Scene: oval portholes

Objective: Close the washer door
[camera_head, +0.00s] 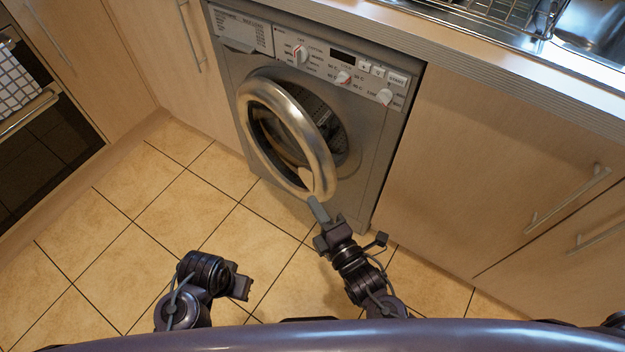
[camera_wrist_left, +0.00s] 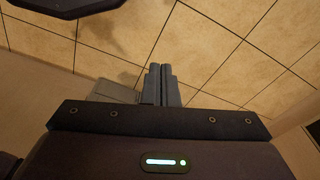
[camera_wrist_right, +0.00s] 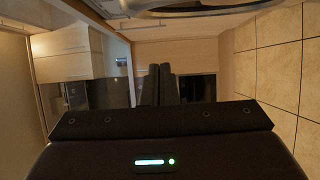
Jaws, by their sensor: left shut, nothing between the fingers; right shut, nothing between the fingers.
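The washer (camera_head: 375,130) stands under the counter in the head view. Its round metallic door (camera_head: 318,165) is ajar, swung out from the front, with the dark drum opening (camera_head: 342,130) showing behind its right side. My right gripper (camera_head: 317,208) is shut and empty, with its fingertips at the lower right edge of the door rim; I cannot tell whether they touch. In the right wrist view its fingers (camera_wrist_right: 158,72) are together, and a curved metallic rim (camera_wrist_right: 185,13) shows at the top. My left gripper (camera_head: 242,288) is shut and empty, low over the floor; its fingers show in the left wrist view (camera_wrist_left: 161,72).
Wooden cabinets (camera_head: 490,170) flank the washer, with bar handles (camera_head: 568,198) sticking out at right. An oven (camera_head: 45,150) with a checked towel (camera_head: 15,85) is at the left. A sink and rack (camera_head: 500,15) top the counter. The tiled floor (camera_head: 190,215) at left is clear.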

